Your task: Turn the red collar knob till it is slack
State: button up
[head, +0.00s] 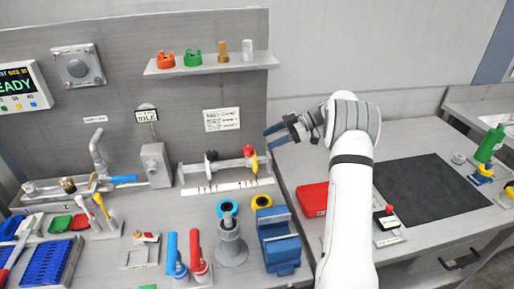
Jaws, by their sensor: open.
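A small red knob (248,151) sits at the right part of a horizontal rail fixture (228,164) on the bench, against the grey back panel. A yellow piece (255,163) hangs beside it, and a black knob (211,155) is further left on the same rail. My gripper (268,137) is open, with its dark blue fingers pointing left. In the picture it is just right of and slightly above the red knob, and I see no contact. Nothing shows between the fingers. The knob's thread and tightness cannot be seen.
A shelf (210,63) with orange, green and metal parts is above. A blue vise (278,240), a grey pedestal (232,245) and blue and red upright handles stand in front. A red box (313,199) lies below my arm. A dark mat (430,184) is at right.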

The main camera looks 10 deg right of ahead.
aim_at(249, 148)
jog(key=p+x, duration=0.2)
jog(key=x, duration=0.5)
jog(key=shift+r, duration=0.1)
jog(key=shift+a, duration=0.35)
jog(key=shift+c, duration=0.5)
